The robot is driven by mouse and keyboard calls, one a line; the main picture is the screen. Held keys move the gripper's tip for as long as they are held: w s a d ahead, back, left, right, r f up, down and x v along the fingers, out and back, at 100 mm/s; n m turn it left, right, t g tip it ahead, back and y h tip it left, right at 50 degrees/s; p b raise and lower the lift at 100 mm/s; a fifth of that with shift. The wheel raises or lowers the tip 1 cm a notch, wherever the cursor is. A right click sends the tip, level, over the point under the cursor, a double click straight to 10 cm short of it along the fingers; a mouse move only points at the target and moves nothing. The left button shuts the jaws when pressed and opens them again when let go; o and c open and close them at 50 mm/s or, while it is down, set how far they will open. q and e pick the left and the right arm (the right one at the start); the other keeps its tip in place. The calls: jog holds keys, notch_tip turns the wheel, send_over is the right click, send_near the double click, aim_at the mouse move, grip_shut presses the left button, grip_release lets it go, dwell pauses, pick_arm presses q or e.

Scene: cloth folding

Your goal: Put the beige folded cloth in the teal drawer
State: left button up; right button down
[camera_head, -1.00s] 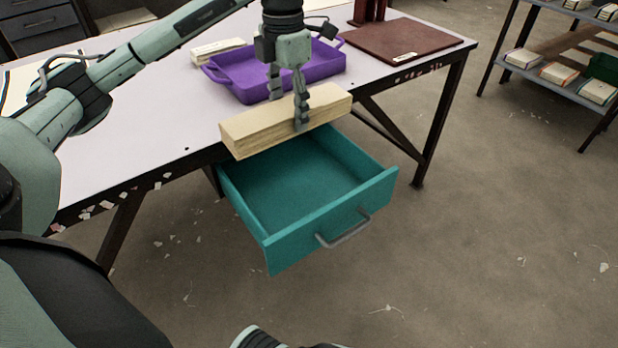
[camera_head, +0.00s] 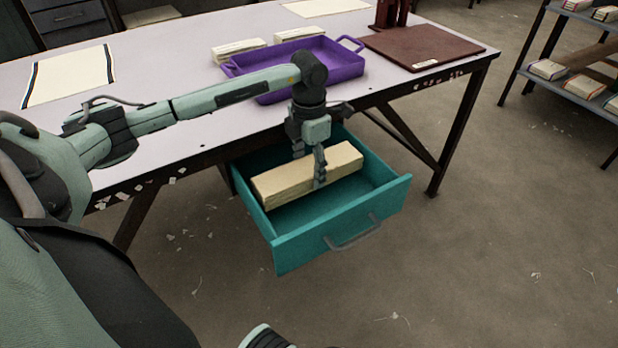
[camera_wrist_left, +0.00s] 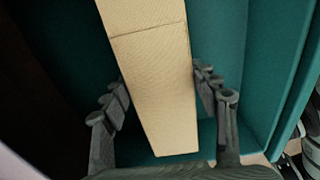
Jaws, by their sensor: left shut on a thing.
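The beige folded cloth (camera_head: 285,182) is a long block-like bundle inside the open teal drawer (camera_head: 345,241), within its walls. My left gripper (camera_head: 308,170) reaches down into the drawer and is shut on the cloth, one finger on each long side. In the left wrist view the cloth (camera_wrist_left: 158,85) lies between the two fingers (camera_wrist_left: 165,108), with teal drawer walls (camera_wrist_left: 222,35) around it. I cannot tell whether the cloth touches the drawer bottom. My right gripper is not in view.
The drawer is pulled out under the white table (camera_head: 160,75). A purple tray (camera_head: 340,62), more folded cloths (camera_head: 238,48) and a dark red board (camera_head: 425,45) are on the tabletop. A shelf rack (camera_head: 570,90) stands at the right. The floor before the drawer is clear.

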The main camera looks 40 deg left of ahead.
aim_at(309, 166)
pick_arm(q)
jog(key=shift+f, duration=1.8)
jog(key=shift+f, duration=0.1)
jog(key=o, duration=1)
notch_tip(309, 166, up, 12)
jog(key=shift+r, duration=0.15)
